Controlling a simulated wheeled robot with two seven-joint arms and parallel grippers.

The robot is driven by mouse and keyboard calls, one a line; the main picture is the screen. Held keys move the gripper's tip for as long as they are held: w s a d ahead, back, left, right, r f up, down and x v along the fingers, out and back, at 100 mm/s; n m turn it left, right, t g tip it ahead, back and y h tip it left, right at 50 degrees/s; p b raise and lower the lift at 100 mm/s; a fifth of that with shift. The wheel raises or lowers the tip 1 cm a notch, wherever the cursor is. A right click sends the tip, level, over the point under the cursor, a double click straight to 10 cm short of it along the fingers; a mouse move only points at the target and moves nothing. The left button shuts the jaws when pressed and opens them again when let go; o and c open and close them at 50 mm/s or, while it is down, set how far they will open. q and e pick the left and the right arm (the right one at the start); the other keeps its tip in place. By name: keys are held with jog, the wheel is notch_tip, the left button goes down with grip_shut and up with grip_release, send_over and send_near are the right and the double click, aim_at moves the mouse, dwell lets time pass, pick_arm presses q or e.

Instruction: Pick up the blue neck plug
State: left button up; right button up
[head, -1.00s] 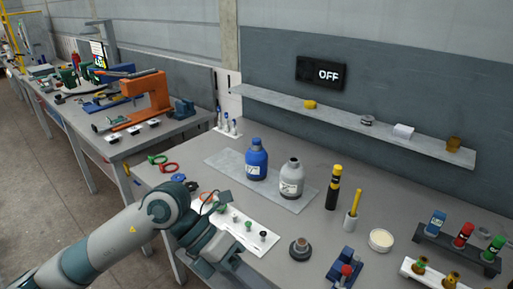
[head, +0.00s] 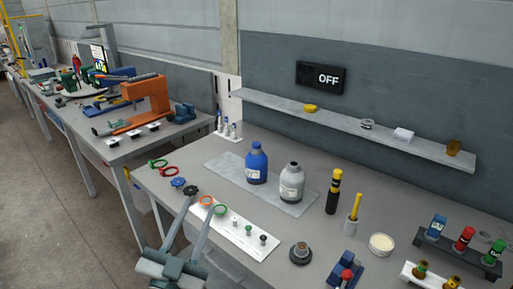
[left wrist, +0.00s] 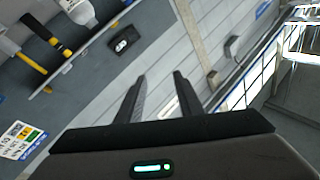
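A small blue knob-like piece (head: 178,182) lies on the bench at the left, between a red ring and a black knob; I cannot tell whether it is the neck plug. The blue bottle (head: 256,163) stands on a grey mat, its top also blue. My left gripper (head: 201,203) is open and empty, its two fingers apart and pointing up the picture near the left end of the white strip. In the left wrist view the open gripper (left wrist: 160,73) has nothing between its fingers. My right gripper is not in view.
The white strip (head: 244,240) carries rings and small pegs. A black knob (head: 191,190) and a red ring (head: 168,171) lie near the bench's left edge. A grey bottle (head: 292,181), a dark round base (head: 300,253) and racks stand farther right.

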pick_arm(q)
jog(key=s+a+f+n+g+y, duration=0.1)
jog(key=a+f+n+g+y, duration=0.15)
jog(key=f, duration=0.35)
jog(key=s+a+f+n+g+y, duration=0.1)
jog(key=s+a+f+g+y, duration=0.15)
jog(key=f, duration=0.45)
jog(key=s+a+f+n+g, duration=0.15)
jog(key=s+f+g, duration=0.45)
jog(key=s+f, duration=0.6)
jog(key=s+a+f+g, duration=0.2)
jog(key=s+f+g, duration=0.3)
jog(key=s+f, duration=0.75)
jog(key=s+f+g+b, duration=0.2)
jog(key=s+f, duration=0.1)
jog(key=f, duration=2.7)
jog(key=s+a+f, duration=0.2)
jog(key=s+f, duration=0.5)
jog(key=s, duration=0.1)
jog(key=s+a+f+g, duration=0.1)
jog(key=s+f, duration=0.7)
jog(key=shift+s+a+f+g+b, duration=0.25)
jog(key=shift+s+a+g+b, duration=0.05)
jog(key=shift+s+a+b, duration=0.1)
jog(key=shift+w, duration=0.15)
jog(key=shift+c, duration=0.4)
